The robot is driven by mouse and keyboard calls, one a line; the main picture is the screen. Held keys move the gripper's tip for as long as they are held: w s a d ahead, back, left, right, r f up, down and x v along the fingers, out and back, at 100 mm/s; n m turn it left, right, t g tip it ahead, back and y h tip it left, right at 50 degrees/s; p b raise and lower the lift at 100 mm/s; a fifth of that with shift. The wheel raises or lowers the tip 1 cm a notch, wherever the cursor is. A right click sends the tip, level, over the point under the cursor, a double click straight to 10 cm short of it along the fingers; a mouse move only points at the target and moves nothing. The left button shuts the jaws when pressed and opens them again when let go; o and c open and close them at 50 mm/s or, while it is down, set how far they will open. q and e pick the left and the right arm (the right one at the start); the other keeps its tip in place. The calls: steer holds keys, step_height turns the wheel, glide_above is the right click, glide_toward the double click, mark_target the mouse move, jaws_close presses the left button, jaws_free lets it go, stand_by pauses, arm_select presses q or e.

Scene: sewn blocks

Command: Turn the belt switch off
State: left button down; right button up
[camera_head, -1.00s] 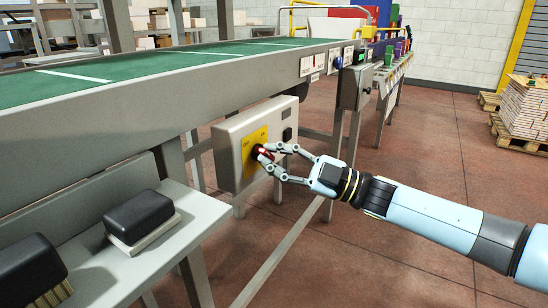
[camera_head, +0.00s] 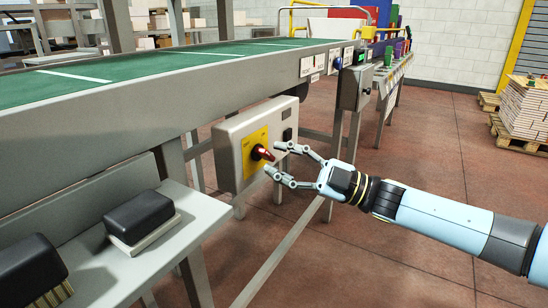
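The belt switch is a red rotary knob (camera_head: 262,153) on a yellow plate (camera_head: 250,141), set in a grey box (camera_head: 231,143) under the conveyor's side. The knob's handle sticks out to the right, roughly level with a slight tilt. My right gripper (camera_head: 270,160) is open and empty. Its two fingers are spread just to the right of the knob and look clear of it, though the lower fingertip is close below the knob's end. My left gripper is not in view.
The green conveyor belt (camera_head: 148,70) runs above the box. A grey shelf (camera_head: 165,250) at lower left holds black brushes (camera_head: 139,215). Another small control box (camera_head: 354,87) hangs further back. A loaded pallet (camera_head: 524,113) stands at far right. The floor around my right arm is clear.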

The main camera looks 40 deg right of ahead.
steer(key=v, duration=1)
steer(key=shift+s+d, duration=0.1)
steer(key=shift+d, duration=0.05)
steer(key=s+f+m+g+h+p, duration=0.1)
steer(key=s+f+m+h, duration=0.35)
steer(key=f, duration=0.65)
steer(key=s+a+f+m+g+h, duration=0.15)
steer(key=s+f+m+h, duration=0.3)
steer(key=f, duration=0.65)
steer(key=s+f+m+g+h+p, duration=0.15)
steer(key=s+f+m+h, duration=0.3)
steer(key=f, duration=0.65)
steer(key=s+a+f+m+g, duration=0.1)
steer(key=s+a+f+g, duration=0.2)
steer(key=s, duration=1)
steer(key=s+a+f+m+g, duration=0.2)
steer(key=s+f+g, duration=0.7)
steer(key=s, duration=0.5)
step_height(320, 180, down, 3)
steer(key=shift+a+r+h+b, duration=0.15)
steer(key=shift+a+h+b, duration=0.2)
steer(key=shift+a, duration=0.15)
